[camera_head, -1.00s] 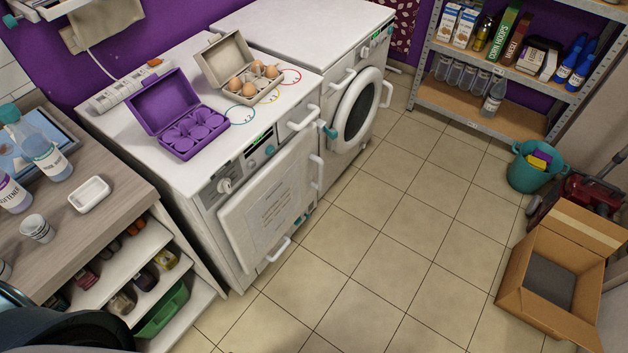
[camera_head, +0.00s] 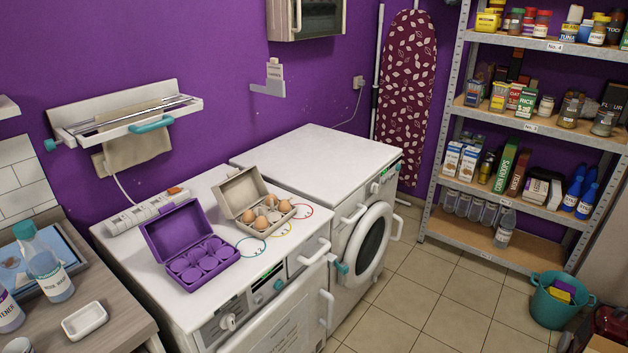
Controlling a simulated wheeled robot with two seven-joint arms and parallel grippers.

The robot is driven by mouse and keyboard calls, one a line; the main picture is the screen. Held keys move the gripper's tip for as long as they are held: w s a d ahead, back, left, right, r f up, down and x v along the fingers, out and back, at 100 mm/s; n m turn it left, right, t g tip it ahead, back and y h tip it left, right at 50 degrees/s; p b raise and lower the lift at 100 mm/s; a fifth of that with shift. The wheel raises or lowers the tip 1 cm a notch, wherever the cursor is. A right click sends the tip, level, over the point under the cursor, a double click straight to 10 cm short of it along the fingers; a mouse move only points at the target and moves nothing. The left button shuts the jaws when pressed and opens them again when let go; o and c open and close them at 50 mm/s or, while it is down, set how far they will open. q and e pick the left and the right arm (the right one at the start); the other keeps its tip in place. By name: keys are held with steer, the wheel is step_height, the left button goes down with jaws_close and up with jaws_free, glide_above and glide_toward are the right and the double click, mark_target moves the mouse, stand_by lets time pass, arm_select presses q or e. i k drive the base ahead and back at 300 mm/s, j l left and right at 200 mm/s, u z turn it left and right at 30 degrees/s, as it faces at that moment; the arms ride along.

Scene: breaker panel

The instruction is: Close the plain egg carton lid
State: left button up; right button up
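The plain grey-beige egg carton (camera_head: 243,194) stands open on top of the left white machine (camera_head: 206,290). Its lid (camera_head: 240,193) is raised and leans back toward the wall. Several brown eggs (camera_head: 268,214) sit in its tray. A purple egg carton (camera_head: 174,233) stands to its left, also with its lid raised; its cups look empty of eggs. Neither of my grippers shows in the head view.
A power strip (camera_head: 149,211) lies behind the purple carton, near the wall. Coloured numbered rings (camera_head: 252,247) mark the machine top in front of the plain carton. The right machine's top (camera_head: 318,161) is bare. A counter (camera_head: 107,320) with bottles stands at the left.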

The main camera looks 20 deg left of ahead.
mark_target(241, 190)
steer(key=i+j+u, duration=0.1)
steer(key=j+u, duration=0.3)
steer(key=i+j+u, duration=0.2)
steer(key=u, duration=0.25)
